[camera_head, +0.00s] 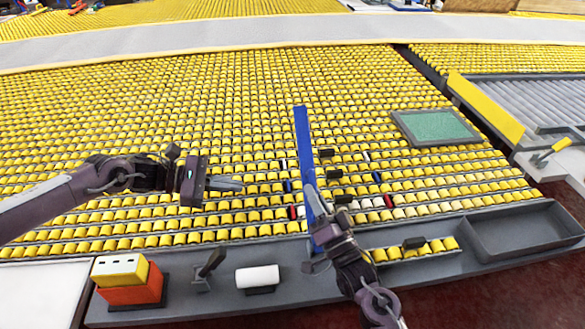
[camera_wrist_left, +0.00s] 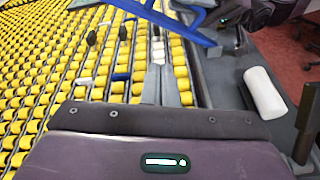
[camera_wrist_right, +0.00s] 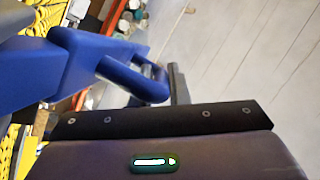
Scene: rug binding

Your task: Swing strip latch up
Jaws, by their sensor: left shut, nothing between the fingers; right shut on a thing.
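The strip latch is a long blue bar (camera_head: 303,145) that stands up over the yellow roller bed in the head view. Its lower end is at my right gripper (camera_head: 318,240). My right gripper is shut on the blue latch, whose handle loop (camera_wrist_right: 135,80) shows close up in the right wrist view. The fingers partly hide the gripped part. The blue latch (camera_wrist_left: 150,14) also crosses the top of the left wrist view. My left gripper (camera_head: 240,184) is shut and empty above the rollers, left of the latch and apart from it.
A white roll (camera_head: 257,277), a dark bracket (camera_head: 209,268) and an orange and yellow block (camera_head: 130,281) are along the front edge. An empty grey tray (camera_head: 520,232) is at the front right. A green panel (camera_head: 435,127) lies farther back. Small coloured pieces and black tabs surround the latch.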

